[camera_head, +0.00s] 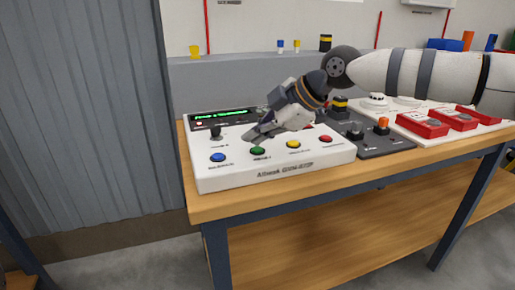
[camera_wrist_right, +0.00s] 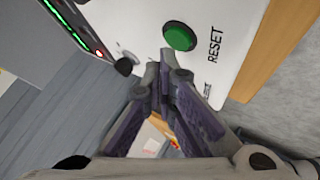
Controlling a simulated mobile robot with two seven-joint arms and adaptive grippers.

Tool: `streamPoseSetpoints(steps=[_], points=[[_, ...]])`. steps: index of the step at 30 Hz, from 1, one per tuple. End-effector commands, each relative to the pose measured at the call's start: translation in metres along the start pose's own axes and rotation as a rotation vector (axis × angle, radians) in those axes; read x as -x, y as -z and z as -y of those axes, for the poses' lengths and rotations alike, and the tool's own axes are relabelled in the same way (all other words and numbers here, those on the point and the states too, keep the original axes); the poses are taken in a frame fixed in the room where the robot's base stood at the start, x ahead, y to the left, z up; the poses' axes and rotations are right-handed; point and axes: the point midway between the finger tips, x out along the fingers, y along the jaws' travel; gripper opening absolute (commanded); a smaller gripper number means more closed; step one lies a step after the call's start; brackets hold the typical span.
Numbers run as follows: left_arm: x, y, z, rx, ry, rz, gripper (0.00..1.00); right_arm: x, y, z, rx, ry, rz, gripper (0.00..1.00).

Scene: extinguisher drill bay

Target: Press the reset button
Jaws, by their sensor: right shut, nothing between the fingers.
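The reset button is a green round button (camera_head: 257,151) on the white sloped control panel (camera_head: 300,172). In the right wrist view the green button (camera_wrist_right: 180,36) has the word RESET printed beside it. My right gripper (camera_head: 250,137) is shut and empty, pointing down at the panel just behind the green button. I cannot tell whether the tips touch the panel. My left gripper is not in view.
A blue button (camera_head: 217,157), a yellow button (camera_head: 293,144) and a red button (camera_head: 326,139) share the panel's front row. A black joystick (camera_head: 215,131) stands behind the blue one. A dark box with an orange knob (camera_head: 382,124) and red units (camera_head: 422,124) lie to the right.

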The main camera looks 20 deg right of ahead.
Motion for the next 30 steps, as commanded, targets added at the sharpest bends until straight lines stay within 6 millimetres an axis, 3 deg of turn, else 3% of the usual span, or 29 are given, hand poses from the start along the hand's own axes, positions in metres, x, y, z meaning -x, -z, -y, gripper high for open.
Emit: streamPoseSetpoints(steps=[30], points=[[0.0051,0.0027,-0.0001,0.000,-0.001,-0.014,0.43,-0.0076,-0.0055,0.0059,0.001,0.000,0.000,0.00]])
